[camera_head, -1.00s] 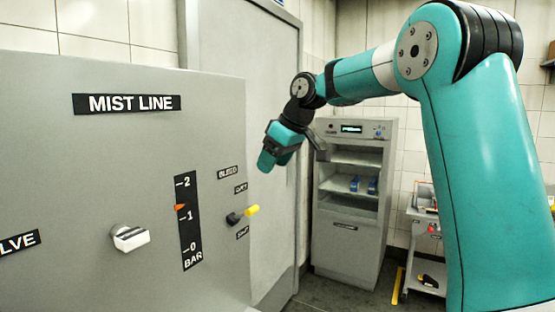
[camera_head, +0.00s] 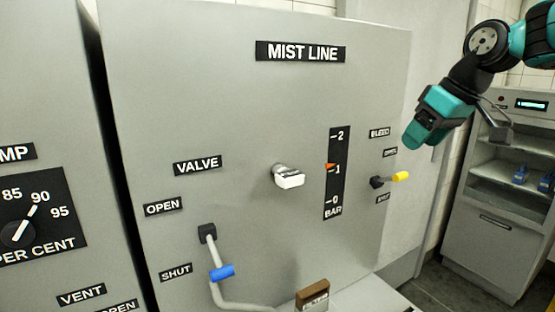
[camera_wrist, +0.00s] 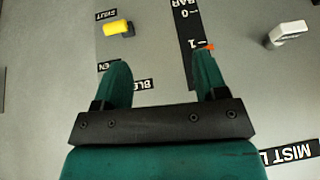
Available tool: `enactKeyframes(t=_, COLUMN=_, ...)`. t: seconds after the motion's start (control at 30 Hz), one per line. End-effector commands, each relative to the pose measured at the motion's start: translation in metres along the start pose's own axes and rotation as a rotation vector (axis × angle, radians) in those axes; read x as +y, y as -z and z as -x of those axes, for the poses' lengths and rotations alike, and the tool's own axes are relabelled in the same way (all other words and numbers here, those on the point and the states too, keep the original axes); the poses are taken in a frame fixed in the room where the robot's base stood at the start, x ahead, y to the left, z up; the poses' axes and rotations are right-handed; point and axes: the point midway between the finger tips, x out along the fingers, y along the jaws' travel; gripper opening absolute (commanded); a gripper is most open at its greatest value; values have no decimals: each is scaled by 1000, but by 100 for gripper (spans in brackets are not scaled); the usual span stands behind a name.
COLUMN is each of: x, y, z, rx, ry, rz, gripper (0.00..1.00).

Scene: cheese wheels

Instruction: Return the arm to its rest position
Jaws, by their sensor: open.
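My arm shows at the upper right of the head view, with teal and black links bent at an elbow. My gripper (camera_head: 414,136) hangs in the air in front of the right part of the mist line panel (camera_head: 240,110), tilted down and to the left. In the wrist view my gripper (camera_wrist: 163,68) shows two teal fingers spread apart with nothing between them. The panel face lies beyond them, upside down. The yellow-tipped bleed lever (camera_head: 400,176) is just below my gripper in the head view; it also shows in the wrist view (camera_wrist: 118,29).
The panel carries a white knob (camera_head: 288,180), a bar gauge (camera_head: 336,190) with an orange pointer near 1, and a pipe lever with a blue grip (camera_head: 222,272). A brown block (camera_head: 312,296) is at the bottom. A grey cabinet (camera_head: 497,235) with shelves stands at right.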

Motion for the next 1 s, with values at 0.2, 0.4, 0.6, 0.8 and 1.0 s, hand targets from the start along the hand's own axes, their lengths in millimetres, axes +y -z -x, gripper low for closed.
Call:
enactKeyframes(t=0.2, x=-146, y=-84, z=-65, rx=-108, ry=155, rz=25, gripper=66)
enactKeyframes(t=0.4, x=-228, y=-183, z=-97, rx=-219, ry=234, rz=45, gripper=66)
enactKeyframes(t=0.6, x=-256, y=-236, z=-108, rx=-278, ry=258, rz=55, gripper=66)
enactKeyframes(t=0.8, x=-259, y=-242, z=-108, rx=-286, ry=260, rz=55, gripper=66)
enactKeyframes(t=1.0, x=-259, y=-241, z=-108, rx=-285, ry=260, rz=55, gripper=66)
